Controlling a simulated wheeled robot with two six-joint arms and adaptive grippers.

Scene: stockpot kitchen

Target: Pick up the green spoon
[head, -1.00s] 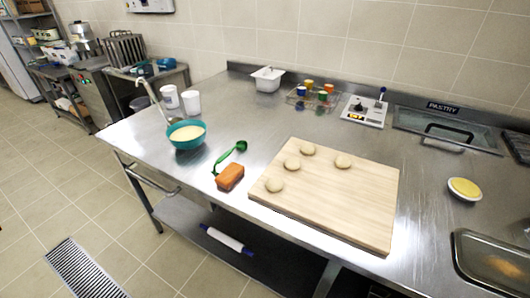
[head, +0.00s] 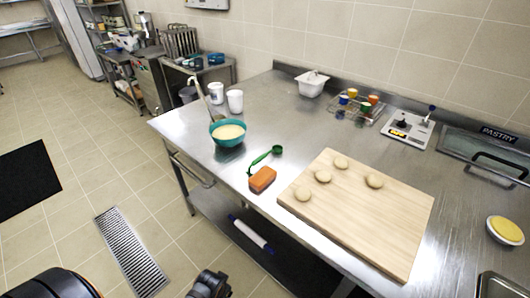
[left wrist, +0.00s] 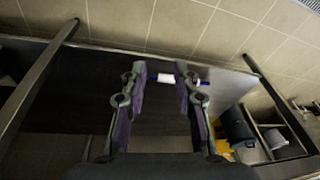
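The green spoon (head: 264,159) lies on the steel table, its round bowl end at the upper right and its handle running down to the left. It is just behind an orange-brown block (head: 262,180) and left of the wooden board. In the left wrist view my left gripper (left wrist: 158,78) is open and empty, with its two fingers apart. In the head view a dark gripper part (head: 210,285) shows at the bottom edge, well in front of the table; its fingers cannot be made out. My right gripper cannot be seen. The spoon is not visible in the left wrist view.
A teal bowl (head: 227,141) with pale contents stands left of the spoon. The wooden board (head: 400,222) carries several dough balls. White cups (head: 235,101) stand behind the bowl. A rolling pin (head: 250,235) lies on the lower shelf. The table's front edge is close to the block.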

